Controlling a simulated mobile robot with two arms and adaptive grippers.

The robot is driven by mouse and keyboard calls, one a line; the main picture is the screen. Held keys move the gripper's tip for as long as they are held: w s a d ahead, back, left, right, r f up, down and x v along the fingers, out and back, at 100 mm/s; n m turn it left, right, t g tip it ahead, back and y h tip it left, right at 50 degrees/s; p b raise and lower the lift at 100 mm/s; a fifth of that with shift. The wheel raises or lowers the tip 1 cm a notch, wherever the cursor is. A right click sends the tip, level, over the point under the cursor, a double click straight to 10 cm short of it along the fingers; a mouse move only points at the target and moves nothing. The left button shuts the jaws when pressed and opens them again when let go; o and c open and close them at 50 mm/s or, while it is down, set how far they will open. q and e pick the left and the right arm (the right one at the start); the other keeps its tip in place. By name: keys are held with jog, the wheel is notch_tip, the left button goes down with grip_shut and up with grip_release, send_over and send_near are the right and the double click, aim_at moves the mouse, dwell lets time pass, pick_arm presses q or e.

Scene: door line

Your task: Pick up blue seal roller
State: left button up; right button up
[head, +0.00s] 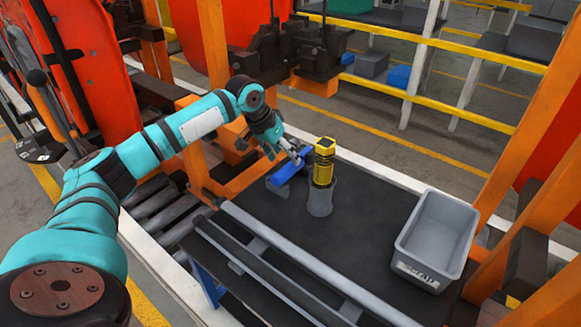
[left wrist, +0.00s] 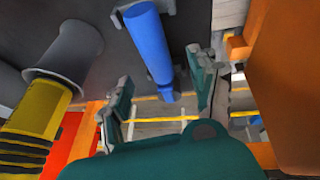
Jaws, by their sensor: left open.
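My right gripper is not in view.
A yellow and black tool (head: 324,158) stands upright in a grey cup (head: 320,200), close right of the roller. A grey bin (head: 422,267) stands at the table's right. An orange post (left wrist: 275,90) is close beside my gripper. The table's middle (head: 365,215) is clear.

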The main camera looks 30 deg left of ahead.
aim_at(288, 164)
pick_arm(q)
jog(key=shift+d+f+p, duration=0.15)
jog(key=shift+f+p, duration=0.2)
jog(key=shift+f, duration=0.1)
jog(key=p+x, duration=0.1)
jog(key=x, duration=0.2)
jog(key=shift+d+f, duration=0.1)
jog(key=shift+f, duration=0.2)
jog(key=shift+w+f, duration=0.15)
jog(key=shift+f, duration=0.15)
jog(key=shift+r, duration=0.1)
grip_shut()
